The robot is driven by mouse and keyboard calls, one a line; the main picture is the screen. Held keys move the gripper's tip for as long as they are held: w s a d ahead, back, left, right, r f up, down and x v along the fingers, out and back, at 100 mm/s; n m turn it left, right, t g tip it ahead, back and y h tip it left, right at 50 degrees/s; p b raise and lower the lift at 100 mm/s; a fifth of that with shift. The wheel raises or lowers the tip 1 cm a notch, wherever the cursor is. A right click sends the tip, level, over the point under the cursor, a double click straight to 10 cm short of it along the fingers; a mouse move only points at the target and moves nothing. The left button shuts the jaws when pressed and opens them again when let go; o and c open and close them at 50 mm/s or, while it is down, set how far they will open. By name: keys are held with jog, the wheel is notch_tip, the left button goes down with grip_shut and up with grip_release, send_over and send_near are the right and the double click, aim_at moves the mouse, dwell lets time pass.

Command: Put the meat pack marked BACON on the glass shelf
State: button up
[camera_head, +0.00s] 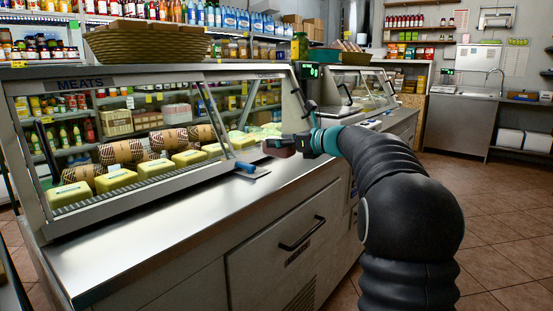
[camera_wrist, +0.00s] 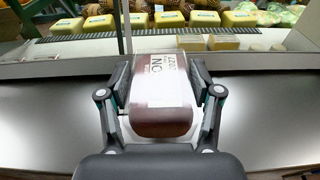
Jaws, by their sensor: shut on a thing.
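My gripper (camera_wrist: 160,88) is shut on a meat pack (camera_wrist: 160,92) with a brown end and a pale label. Only part of its lettering shows, turned sideways; I can read letters like "ON", not the whole word. In the head view the pack (camera_head: 276,147) shows small and dark at the tip of my gripper (camera_head: 300,143), above the steel counter beside the glass display case. The case (camera_head: 52,218) carries a MEATS sign (camera_head: 80,84). Inside it, yellow packs (camera_head: 117,179) stand in a row before brown patterned rolls. I cannot tell which surface is the glass shelf.
A blue-handled tool (camera_head: 245,167) lies on the steel counter (camera_head: 185,215). A scale with a green display (camera_head: 313,72) stands behind my gripper. A wicker basket (camera_head: 145,45) sits on top of the case. The counter's near left part is clear.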

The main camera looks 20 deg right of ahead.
aim_at(277, 156)
jog(key=shift+w+a+f, duration=0.25)
jog(key=shift+a+f, duration=0.1)
jog(key=shift+a, duration=0.2)
jog(key=shift+f+b, duration=0.3)
jog(key=shift+f, duration=1.65)
jog(key=shift+f, duration=0.2)
jog(key=o, duration=1.5)
jog(key=shift+r, duration=0.15)
jog(key=v, duration=1.2)
jog(key=shift+b, duration=0.35)
